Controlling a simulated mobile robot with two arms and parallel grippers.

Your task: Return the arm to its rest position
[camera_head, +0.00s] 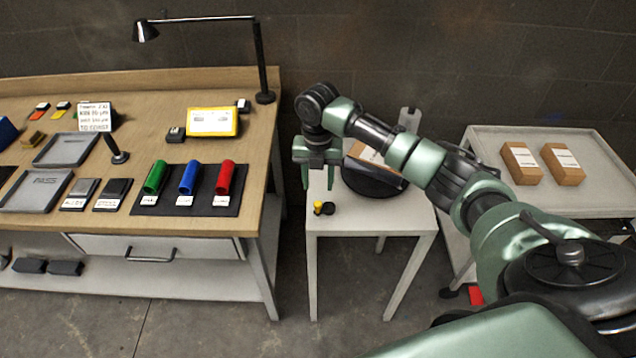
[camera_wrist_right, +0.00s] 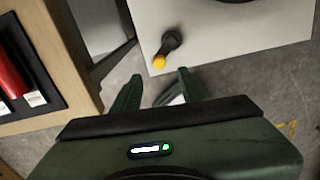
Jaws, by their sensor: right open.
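My right arm (camera_head: 425,165) reaches in from the right in the head view. Its gripper (camera_head: 318,184) points down above the left edge of a small white table (camera_head: 372,219). The gripper is open and nothing shows between its fingers. In the right wrist view, the open right gripper (camera_wrist_right: 158,90) has a small black and yellow object (camera_wrist_right: 170,47) beyond its fingertips. That object (camera_head: 323,208) lies on the small table in the head view, apart from the fingers. My left gripper is not in view.
A wooden workbench (camera_head: 110,148) at left holds green, blue and red cylinders on a black mat, grey trays and a lamp (camera_head: 262,60). A black round container (camera_head: 372,180) stands on the small table, partly behind my arm. A grey cart (camera_head: 600,150) at right carries two boxes.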

